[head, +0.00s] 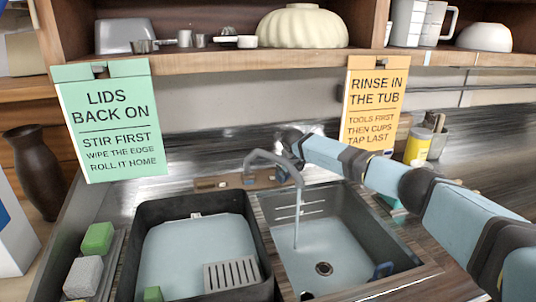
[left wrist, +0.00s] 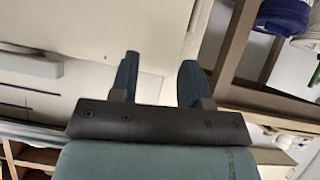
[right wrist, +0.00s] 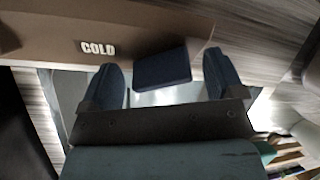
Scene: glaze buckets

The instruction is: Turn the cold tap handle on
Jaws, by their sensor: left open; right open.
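The grey tap (head: 280,160) rises from a brown plate behind the sink (head: 325,262), and a thin pale stream shows below its spout. In the right wrist view, the COLD label (right wrist: 98,48) is on the brown plate, with a dark blue cold handle (right wrist: 162,72) beside it. My right gripper (right wrist: 164,63) is open, with one finger on each side of the handle; I see gaps and no clear contact. In the head view my right gripper (head: 288,138) is behind the tap, its fingertips hidden. My left gripper (left wrist: 158,75) is open and empty, away from the tap.
A black tub (head: 262,235) with pale liquid and a grey grid stands left of the sink. Green and grey blocks (head: 97,238) lie further left. A shelf (head: 220,60) with hanging signs runs above. A yellow container (head: 418,145) stands right, behind my right arm.

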